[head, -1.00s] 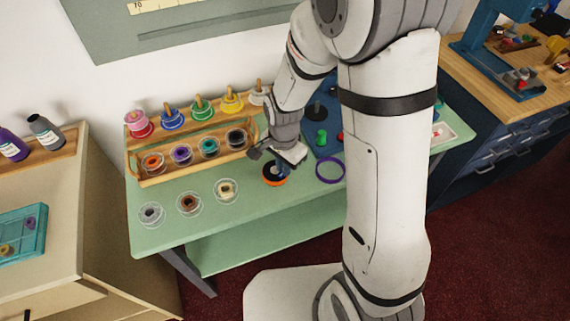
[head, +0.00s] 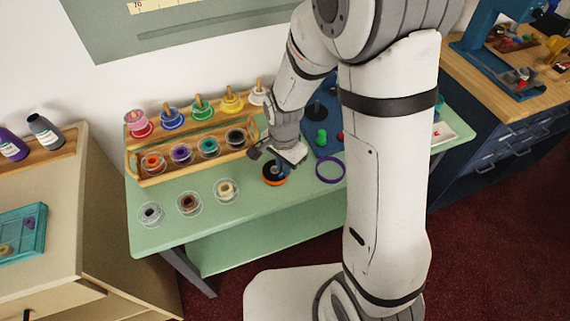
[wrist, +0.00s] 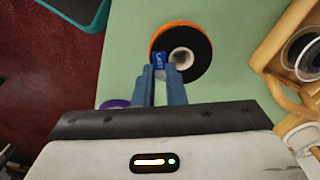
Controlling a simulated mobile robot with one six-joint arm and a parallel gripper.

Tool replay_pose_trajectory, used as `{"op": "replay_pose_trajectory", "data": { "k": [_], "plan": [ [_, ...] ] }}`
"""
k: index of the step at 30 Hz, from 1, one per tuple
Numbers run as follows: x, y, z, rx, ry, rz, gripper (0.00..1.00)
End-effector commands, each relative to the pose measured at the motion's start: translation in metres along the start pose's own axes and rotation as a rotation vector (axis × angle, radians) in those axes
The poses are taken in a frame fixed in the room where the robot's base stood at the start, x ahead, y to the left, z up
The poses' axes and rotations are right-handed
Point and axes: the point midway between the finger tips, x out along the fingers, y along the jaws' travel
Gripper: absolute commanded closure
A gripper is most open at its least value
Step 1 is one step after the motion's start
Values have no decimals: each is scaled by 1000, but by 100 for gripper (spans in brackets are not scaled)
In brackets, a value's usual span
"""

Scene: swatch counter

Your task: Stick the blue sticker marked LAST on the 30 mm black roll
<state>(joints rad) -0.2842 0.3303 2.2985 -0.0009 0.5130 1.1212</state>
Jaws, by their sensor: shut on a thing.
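My gripper (wrist: 160,74) is shut on a small blue sticker (wrist: 159,60) with pale lettering too small to read for certain. In the wrist view the sticker overlaps the left part of a black roll (wrist: 199,43) with a pale core and an orange rim. I cannot tell whether the sticker touches the roll. In the head view this black and orange roll (head: 267,179) lies flat on the green counter. My gripper (head: 283,168) is right over it and hides part of it. No width marking on the roll is readable.
A wooden rack (head: 196,168) with several coloured spools stands at the back left; a dark-centred spool (head: 236,138) is at its right end. Several clear spools (head: 189,204) lie in front. A purple ring (head: 330,169) lies right of the roll.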

Motion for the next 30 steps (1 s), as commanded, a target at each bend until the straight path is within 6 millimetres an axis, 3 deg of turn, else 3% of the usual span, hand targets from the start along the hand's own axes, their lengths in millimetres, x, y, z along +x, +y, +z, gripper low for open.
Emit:
{"op": "replay_pose_trajectory", "data": {
  "k": [6, 7, 15, 30],
  "plan": [
    [1, 1, 0, 0, -1, 2, 100],
    [1, 1, 0, 0, -1, 2, 87],
    [1, 1, 0, 0, -1, 2, 65],
    [0, 0, 0, 0, 0, 1, 64]
  ]
}}
